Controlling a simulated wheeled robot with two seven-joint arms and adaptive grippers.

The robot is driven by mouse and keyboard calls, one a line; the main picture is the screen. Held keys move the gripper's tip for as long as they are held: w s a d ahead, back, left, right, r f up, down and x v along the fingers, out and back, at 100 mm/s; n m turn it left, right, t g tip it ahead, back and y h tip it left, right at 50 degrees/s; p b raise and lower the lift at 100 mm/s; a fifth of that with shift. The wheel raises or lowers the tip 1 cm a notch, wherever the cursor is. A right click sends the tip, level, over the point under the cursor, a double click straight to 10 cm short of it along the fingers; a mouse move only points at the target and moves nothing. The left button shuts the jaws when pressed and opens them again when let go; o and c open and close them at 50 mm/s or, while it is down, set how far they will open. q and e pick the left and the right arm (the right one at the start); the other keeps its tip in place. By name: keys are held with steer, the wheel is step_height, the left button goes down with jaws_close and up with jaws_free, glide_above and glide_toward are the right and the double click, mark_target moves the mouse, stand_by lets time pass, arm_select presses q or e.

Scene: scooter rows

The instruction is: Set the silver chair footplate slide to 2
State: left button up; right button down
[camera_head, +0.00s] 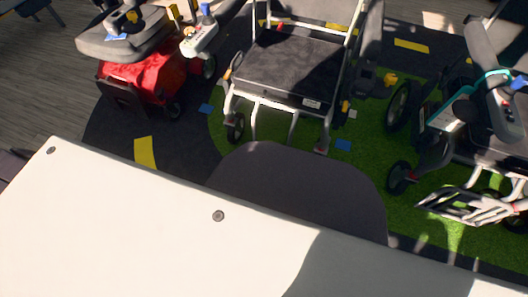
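A silver-framed chair (287,70) with a dark seat stands at the upper middle, its front toward me. A small light label (312,103) sits on its front edge, too small to read. Another chair (497,118) stands at the right edge, partly cut off, with a silver tubular footplate (470,205) low at its front. I cannot tell which of the two is the silver chair of the task. No slide or its numbers can be made out on either. Neither of my grippers is in view.
A red scooter (150,68) with a dark seat stands at the upper left. Green turf (370,165) lies under the chairs, with blue and yellow floor marks. Between the scooter and the middle chair is a strip of dark floor (185,135). Wood-look floor (45,85) lies at left.

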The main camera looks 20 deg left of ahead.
arm_select(q)
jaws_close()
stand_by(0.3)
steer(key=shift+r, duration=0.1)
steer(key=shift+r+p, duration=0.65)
steer(key=shift+p, duration=0.1)
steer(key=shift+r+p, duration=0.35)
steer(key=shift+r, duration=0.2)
